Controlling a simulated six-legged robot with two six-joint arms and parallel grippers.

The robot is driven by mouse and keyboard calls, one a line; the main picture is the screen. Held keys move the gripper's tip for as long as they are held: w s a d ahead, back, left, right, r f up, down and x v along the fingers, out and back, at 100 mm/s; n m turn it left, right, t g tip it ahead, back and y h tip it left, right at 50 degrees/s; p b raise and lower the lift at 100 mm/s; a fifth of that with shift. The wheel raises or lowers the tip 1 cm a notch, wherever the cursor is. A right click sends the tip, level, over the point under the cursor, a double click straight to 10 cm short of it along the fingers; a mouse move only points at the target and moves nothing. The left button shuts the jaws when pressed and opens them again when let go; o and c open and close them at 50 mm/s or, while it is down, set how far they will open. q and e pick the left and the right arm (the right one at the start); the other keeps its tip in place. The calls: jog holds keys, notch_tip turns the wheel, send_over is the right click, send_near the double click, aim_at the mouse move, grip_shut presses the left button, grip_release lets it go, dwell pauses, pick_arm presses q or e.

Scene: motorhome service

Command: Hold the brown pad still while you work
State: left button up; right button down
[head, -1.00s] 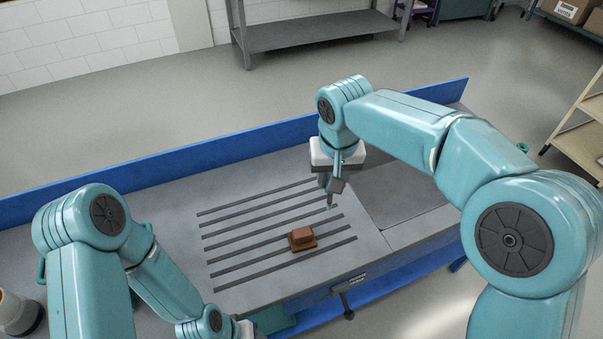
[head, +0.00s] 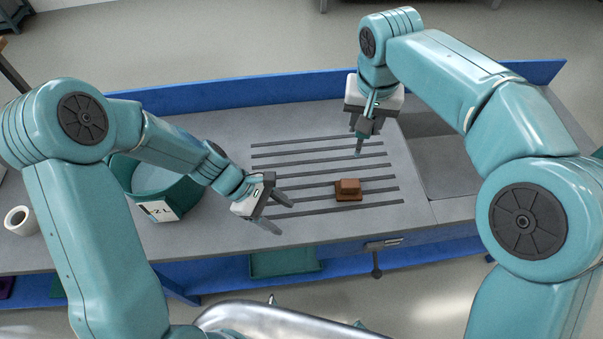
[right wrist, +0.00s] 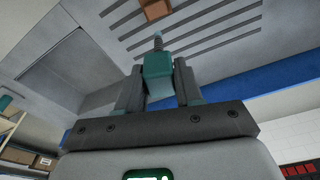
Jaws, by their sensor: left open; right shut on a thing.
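The brown pad (head: 348,195), a flat base with a raised block on top, lies on the dark strips of the grey bench. It also shows at the top edge of the right wrist view (right wrist: 155,9). My left gripper (head: 280,215) is open and empty, to the left of the pad and apart from it.
The bench (head: 220,240) has a raised blue edge (head: 270,90) along the back. A teal bucket (head: 122,172) with a white label stands at the left, partly behind my left arm. A white cup-like object (head: 18,220) is at far left. The bench right of the pad is clear.

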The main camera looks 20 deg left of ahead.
pick_arm(q)
jog(key=w+n+h, duration=0.1)
jog(key=w+d+h, duration=0.1)
jog(key=w, duration=0.1)
jog(key=w+d+n+t, duration=0.1)
jog(key=w, duration=0.1)
jog(key=shift+r+n+h, duration=0.3)
jog(key=shift+r+h, duration=0.05)
jog(key=shift+h, duration=0.05)
pick_arm(e)
jog(key=shift+d, duration=0.3)
pick_arm(q)
jog(key=n+t+h, duration=0.2)
send_near(341, 184)
jog(key=shift+s+a+f, duration=0.15)
jog(key=shift+s+a, duration=0.4)
pick_arm(e)
jog(key=shift+a, duration=0.25)
pick_arm(q)
jog(key=shift+w+d+t, duration=0.2)
jog(key=shift+w+t, duration=0.1)
jog(key=shift+t, duration=0.1)
jog(key=x, duration=1.1)
jog(key=shift+w+d+f, duration=0.1)
jog(key=shift+d, duration=0.3)
pick_arm(e)
jog(key=shift+d, duration=0.1)
pick_arm(q)
jog(key=shift+c, duration=0.3)
